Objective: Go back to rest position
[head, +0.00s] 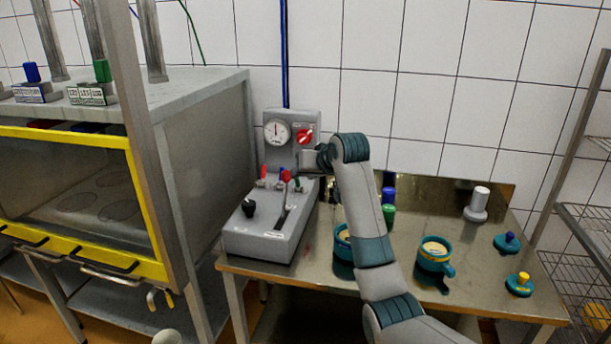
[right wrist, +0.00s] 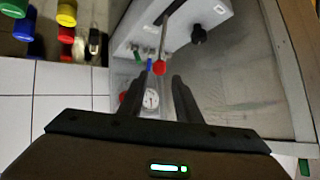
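My right arm reaches up across the table in the head view, and its gripper (head: 309,160) is beside the grey control box (head: 262,240), close to the lever's red knob (head: 287,175). In the right wrist view the two dark fingers (right wrist: 158,85) stand apart, with the gauge (right wrist: 151,98) showing between them. The red knob (right wrist: 159,68) shows near the fingertips; whether they touch it I cannot tell. Nothing is seen held. My left gripper is not in view.
A yellow-framed cabinet (head: 150,268) stands at the left. The steel table (head: 320,268) bears a teal mould with a handle (head: 436,258), a second mould (head: 343,232) partly behind my arm, teal lids (head: 519,285) and a white cylinder (head: 478,203). A wire rack (head: 590,225) is at the right.

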